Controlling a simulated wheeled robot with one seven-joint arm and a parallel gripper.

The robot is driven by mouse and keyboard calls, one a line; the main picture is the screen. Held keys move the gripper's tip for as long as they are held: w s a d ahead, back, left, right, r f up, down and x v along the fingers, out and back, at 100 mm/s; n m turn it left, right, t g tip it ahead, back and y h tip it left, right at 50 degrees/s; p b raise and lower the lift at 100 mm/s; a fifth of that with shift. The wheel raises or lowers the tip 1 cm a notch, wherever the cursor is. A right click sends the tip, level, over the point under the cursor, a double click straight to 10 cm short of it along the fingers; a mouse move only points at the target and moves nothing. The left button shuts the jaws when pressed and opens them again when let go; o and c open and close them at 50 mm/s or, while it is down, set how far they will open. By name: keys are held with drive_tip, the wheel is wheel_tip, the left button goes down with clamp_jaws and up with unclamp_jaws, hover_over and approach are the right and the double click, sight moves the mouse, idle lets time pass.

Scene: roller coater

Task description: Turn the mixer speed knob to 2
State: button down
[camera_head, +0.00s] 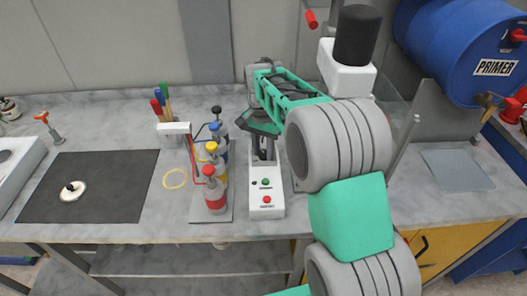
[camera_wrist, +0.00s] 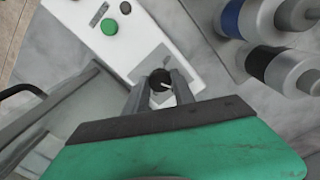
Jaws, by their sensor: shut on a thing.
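The black mixer speed knob (camera_wrist: 160,78) with a white pointer mark sits on a white control panel (camera_wrist: 75,14). My gripper (camera_wrist: 161,88) has its two grey fingers on either side of the knob and is shut on it. In the head view, my gripper (camera_head: 263,150) reaches down over the back part of the white panel (camera_head: 266,212). The knob is hidden there by my gripper. The scale numbers around the knob are too small or covered to read.
A green button (camera_head: 265,182) and a red button (camera_head: 267,199) are on the panel's front. Bottles with red (camera_head: 215,200), yellow and blue bands stand close left on a grey tray. A dark mat (camera_head: 110,170) lies farther left. A blue PRIMER drum (camera_head: 450,50) is at right.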

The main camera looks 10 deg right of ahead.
sight(263, 153)
drive_tip(key=m, duration=0.5)
drive_tip(key=shift+w+b, duration=0.1)
drive_tip(key=shift+b, duration=0.3)
idle(0.4)
drive_tip(key=c, duration=1.1)
unclamp_jaws()
drive_tip(key=shift+o, duration=0.2)
wheel_tip(263, 153, up, 8)
drive_tip(key=shift+f+b, duration=0.1)
drive_tip(key=shift+b, duration=0.3)
